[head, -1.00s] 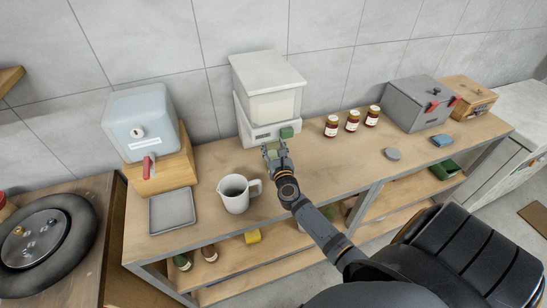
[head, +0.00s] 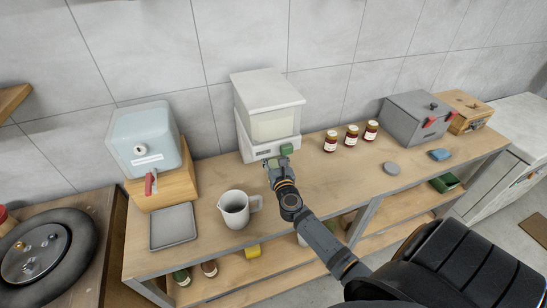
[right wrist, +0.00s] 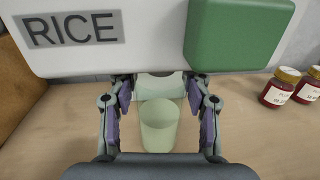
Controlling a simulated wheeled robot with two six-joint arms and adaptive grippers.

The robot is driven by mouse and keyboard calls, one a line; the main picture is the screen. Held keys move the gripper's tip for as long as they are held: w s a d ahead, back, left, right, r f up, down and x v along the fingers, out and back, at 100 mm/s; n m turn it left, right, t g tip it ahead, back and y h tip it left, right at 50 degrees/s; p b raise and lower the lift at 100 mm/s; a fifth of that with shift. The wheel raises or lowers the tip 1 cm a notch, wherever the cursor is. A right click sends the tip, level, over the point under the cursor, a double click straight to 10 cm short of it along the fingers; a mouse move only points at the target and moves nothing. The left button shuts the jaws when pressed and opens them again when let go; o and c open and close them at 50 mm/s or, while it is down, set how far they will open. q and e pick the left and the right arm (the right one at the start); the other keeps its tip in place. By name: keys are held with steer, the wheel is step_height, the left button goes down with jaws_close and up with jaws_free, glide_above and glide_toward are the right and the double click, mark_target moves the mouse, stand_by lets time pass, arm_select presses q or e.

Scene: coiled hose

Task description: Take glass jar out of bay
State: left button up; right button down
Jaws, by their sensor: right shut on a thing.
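The white dispenser (head: 268,88) stands against the back wall. In the right wrist view its front (right wrist: 145,50) carries a RICE label (right wrist: 72,29) and a green button (right wrist: 238,35). The pale green, see-through glass jar (right wrist: 159,127) is upright just below the dispenser's front, between my fingers. My right gripper (right wrist: 159,97) is shut on it. In the head view my right gripper (head: 273,166) is close against the dispenser's lower front and mostly hides the jar. The jar's far side and the bay behind it are partly hidden. My left gripper is not in view.
A grey pitcher (head: 236,210) and a flat tray (head: 173,226) stand to the left on the wooden bench, by a blue-grey dispenser (head: 145,138). Several red jars (head: 351,138) stand to the right. The bench front right of my gripper is mostly clear.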

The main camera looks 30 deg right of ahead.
steer(key=b+v, duration=0.5)
steer(key=v, duration=1.2)
steer(key=shift+s, duration=0.15)
